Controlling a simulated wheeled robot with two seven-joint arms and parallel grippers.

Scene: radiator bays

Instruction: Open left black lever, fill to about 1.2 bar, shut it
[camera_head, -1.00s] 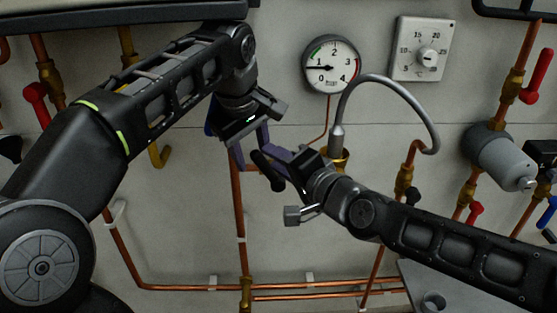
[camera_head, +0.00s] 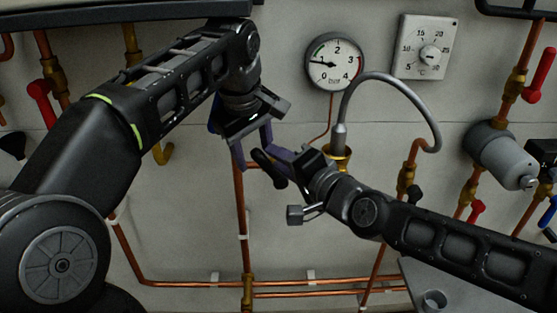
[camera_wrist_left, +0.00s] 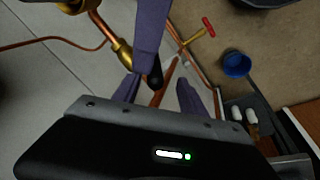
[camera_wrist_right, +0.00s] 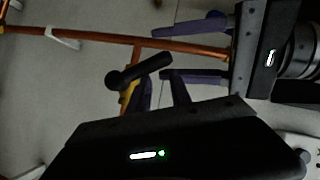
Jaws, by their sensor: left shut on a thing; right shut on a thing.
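The black lever (camera_head: 277,181) sits on a brass valve, beside the vertical copper pipe. In the right wrist view the black lever (camera_wrist_right: 146,70) lies across my right gripper's fingertips. My left gripper (camera_head: 254,158) comes from above, its purple fingers on either side of the lever's upper end. My right gripper (camera_wrist_right: 157,76) is shut at the lever from the right. The overlapping fingers hide the exact contacts.
A grey hose (camera_head: 400,88) arches from a brass fitting (camera_head: 342,158) to the right-hand pipe. A second black lever (camera_head: 415,193) is on that pipe. A white thermostat (camera_head: 426,47) hangs right of the gauge. A blue cup (camera_wrist_left: 236,65) shows in the left wrist view.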

